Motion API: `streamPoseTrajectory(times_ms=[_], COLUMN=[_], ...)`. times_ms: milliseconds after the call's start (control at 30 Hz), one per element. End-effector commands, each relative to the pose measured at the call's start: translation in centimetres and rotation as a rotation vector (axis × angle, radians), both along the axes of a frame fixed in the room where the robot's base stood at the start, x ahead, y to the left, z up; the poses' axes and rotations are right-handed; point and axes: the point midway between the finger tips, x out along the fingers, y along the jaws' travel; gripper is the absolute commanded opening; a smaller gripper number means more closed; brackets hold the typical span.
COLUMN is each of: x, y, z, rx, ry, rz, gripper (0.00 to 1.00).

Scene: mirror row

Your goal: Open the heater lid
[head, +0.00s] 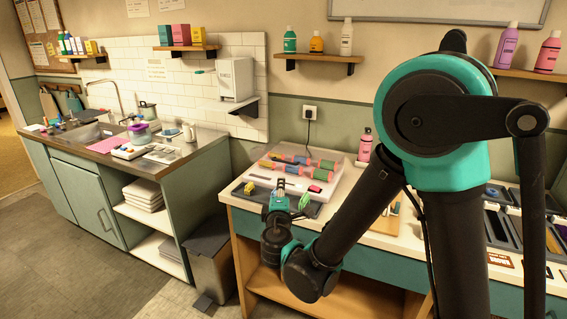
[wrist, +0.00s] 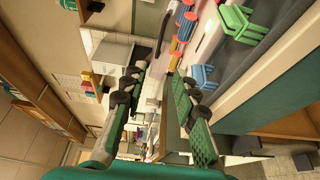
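The heater (head: 262,178) is a white box on the counter, with a cord running up to a wall outlet. Rows of coloured rollers (head: 300,160) show in it. A pale, see-through lid seems to lie over them, but its edges are hard to make out and I cannot tell exactly how it sits. My gripper (head: 279,190) is at the counter's front edge, in front of the heater and apart from it. In the wrist view my gripper (wrist: 160,75) is open, with nothing between its fingers; the rollers (wrist: 184,26) show beyond the fingers.
A dark tray (head: 237,190) with blue and green clips lies in front of the heater. A pink bottle (head: 365,146) stands right of it. A wall shelf (head: 318,59) with bottles hangs above. A grey bin (head: 210,262) stands left of the counter.

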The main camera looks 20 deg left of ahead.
Motion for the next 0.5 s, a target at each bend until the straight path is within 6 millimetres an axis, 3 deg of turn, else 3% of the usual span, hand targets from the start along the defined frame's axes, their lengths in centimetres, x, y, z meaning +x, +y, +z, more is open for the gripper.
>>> streamPoseTrajectory(times_ms=[500], x=[8.9], y=[2.8], z=[-0.2], rx=[0.0], ry=[0.0], rz=[-0.004], gripper=[0.29])
